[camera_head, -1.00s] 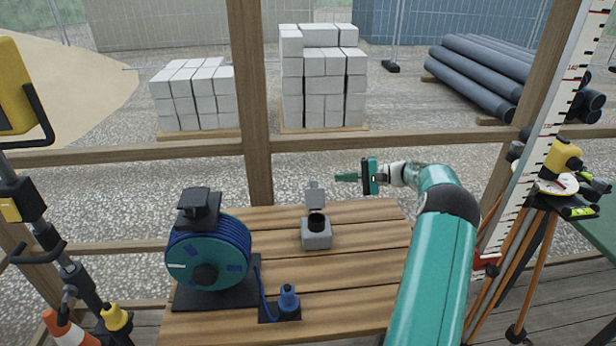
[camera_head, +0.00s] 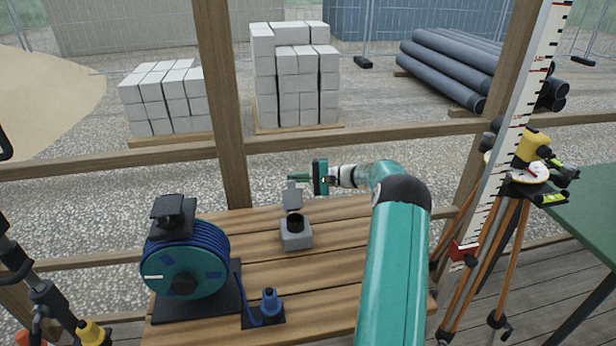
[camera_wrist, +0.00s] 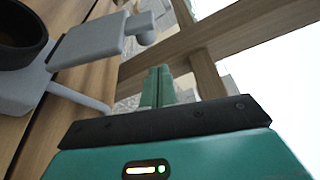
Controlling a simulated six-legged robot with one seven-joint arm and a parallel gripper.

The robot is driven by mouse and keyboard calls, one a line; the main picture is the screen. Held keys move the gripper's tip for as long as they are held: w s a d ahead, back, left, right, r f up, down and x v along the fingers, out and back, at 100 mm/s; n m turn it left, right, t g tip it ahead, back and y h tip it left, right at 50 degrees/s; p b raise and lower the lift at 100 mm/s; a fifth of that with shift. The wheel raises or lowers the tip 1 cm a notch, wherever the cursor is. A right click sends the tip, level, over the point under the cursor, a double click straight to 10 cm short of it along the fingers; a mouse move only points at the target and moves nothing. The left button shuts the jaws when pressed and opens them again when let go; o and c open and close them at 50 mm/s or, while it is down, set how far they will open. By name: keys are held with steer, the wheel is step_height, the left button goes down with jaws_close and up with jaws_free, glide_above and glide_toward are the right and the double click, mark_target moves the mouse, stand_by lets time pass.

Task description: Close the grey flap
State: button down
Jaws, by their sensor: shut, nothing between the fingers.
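The grey flap (camera_head: 293,197) stands up, open, at the back of a small grey box (camera_head: 296,238) with a round dark opening on the wooden table. My gripper (camera_head: 291,178) is shut and empty. In the head view its fingertips point left, just above and behind the flap's top edge. Whether they touch the flap cannot be told there. In the wrist view the shut fingers (camera_wrist: 157,86) are at the centre, with the flap (camera_wrist: 95,40) to their left and a gap between them in the picture. The dark opening (camera_wrist: 18,38) shows at the upper left.
A blue cable reel (camera_head: 184,262) stands left of the box. A blue plug (camera_head: 269,303) on a dark plate lies in front. A wooden rail and post (camera_head: 222,110) run behind the table. A tripod (camera_head: 497,250) and staff stand at the right.

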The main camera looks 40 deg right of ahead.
mark_target(292, 194)
steer(key=shift+s+a+r, duration=0.3)
steer(key=shift+s, duration=0.35)
steer(key=shift+s+a+r, duration=0.25)
steer(key=shift+s+a, duration=0.05)
steer(key=shift+s, duration=0.3)
